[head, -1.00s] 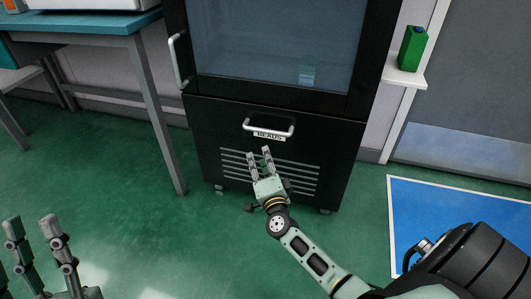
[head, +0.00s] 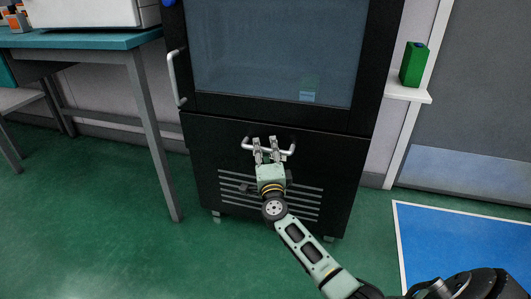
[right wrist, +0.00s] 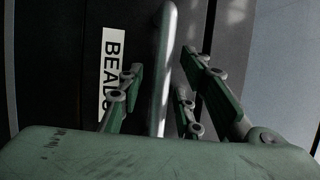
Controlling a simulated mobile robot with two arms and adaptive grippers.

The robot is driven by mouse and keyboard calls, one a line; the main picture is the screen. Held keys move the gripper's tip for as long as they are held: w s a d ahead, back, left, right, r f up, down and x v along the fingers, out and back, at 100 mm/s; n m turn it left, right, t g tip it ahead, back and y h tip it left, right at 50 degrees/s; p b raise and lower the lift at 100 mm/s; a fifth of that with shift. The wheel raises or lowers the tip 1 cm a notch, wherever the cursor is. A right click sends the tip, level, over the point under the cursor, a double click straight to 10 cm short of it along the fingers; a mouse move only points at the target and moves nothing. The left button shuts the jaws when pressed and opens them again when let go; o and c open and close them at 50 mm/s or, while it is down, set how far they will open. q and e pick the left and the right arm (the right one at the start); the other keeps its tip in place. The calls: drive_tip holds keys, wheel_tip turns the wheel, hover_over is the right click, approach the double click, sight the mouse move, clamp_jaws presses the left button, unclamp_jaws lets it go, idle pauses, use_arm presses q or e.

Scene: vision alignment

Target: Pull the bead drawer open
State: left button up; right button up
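The bead drawer (head: 215,140) is the black lower front of the cabinet and looks closed. Its pale bar handle (head: 288,152) runs across the upper part of the drawer. My right gripper (head: 265,149) is at the middle of the handle, its fingers covering the label there in the head view. In the right wrist view the handle bar (right wrist: 160,75) passes between the spread fingers of the right gripper (right wrist: 163,88), with gaps visible on both sides. The white BEADS label (right wrist: 111,70) lies beside the bar. My left gripper is out of view.
The cabinet's upper glass door (head: 275,50) has its own upright handle (head: 177,78) at left. A teal-topped table (head: 85,40) stands to the left. A green carton (head: 414,64) sits on a small shelf (head: 408,94) at right. Green floor before the cabinet is clear.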

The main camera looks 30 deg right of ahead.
drive_tip(key=shift+c, duration=0.5)
clamp_jaws()
